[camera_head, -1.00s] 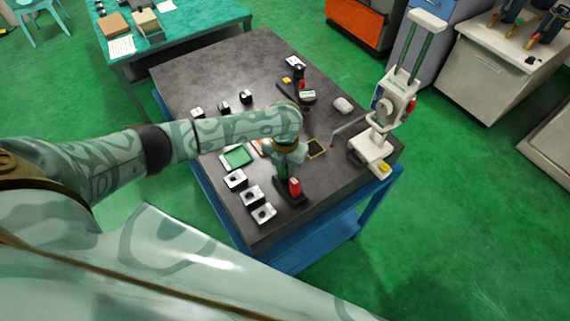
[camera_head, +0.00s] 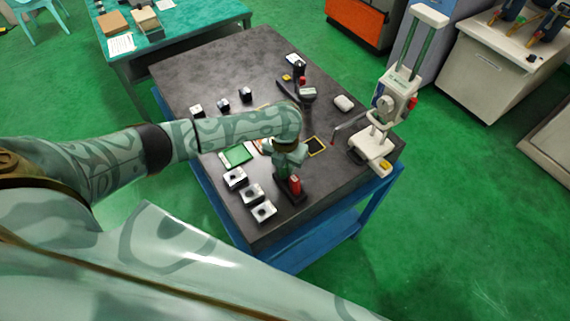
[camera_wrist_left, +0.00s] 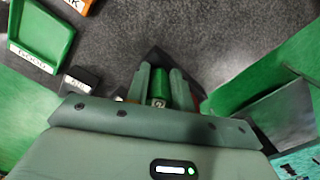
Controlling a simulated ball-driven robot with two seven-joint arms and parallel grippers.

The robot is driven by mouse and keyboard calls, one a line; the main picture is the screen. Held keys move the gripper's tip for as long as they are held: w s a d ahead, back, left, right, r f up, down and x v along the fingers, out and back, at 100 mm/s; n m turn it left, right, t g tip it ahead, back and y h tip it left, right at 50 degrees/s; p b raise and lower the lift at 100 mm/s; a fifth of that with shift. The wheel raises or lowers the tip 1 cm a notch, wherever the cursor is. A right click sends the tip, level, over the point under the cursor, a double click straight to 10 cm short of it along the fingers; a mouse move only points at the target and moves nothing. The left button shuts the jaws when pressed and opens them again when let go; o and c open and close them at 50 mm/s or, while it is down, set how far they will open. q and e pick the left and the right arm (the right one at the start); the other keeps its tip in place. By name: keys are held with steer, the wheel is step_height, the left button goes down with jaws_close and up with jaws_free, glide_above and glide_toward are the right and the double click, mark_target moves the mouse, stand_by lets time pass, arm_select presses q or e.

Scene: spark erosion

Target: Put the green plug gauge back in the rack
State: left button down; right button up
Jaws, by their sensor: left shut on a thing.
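My left gripper (camera_head: 288,172) is over the worktable, at the dark rack (camera_head: 296,199). In the left wrist view its two fingers (camera_wrist_left: 158,88) are shut on the green plug gauge (camera_wrist_left: 158,86), whose marked green end shows between them. The dark rack (camera_wrist_left: 158,56) shows just beyond the fingers. A red gauge (camera_head: 295,185) stands upright in the rack beside the gripper. The gripper hides the lower end of the green gauge, so I cannot tell whether it is seated in the rack. My right gripper is not in view.
A green tray (camera_head: 238,155) marked GOOD lies left of the gripper. Several metal blocks (camera_head: 251,194) sit along the table's near edge. A pale stand (camera_head: 385,115) with two columns is at the right.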

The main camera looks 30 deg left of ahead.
arm_select(q)
steer(key=c, duration=1.1)
jaws_free()
steer(key=shift+r, duration=0.1)
step_height(320, 180, up, 16)
steer(key=p, duration=0.3)
steer(key=shift+s, duration=0.1)
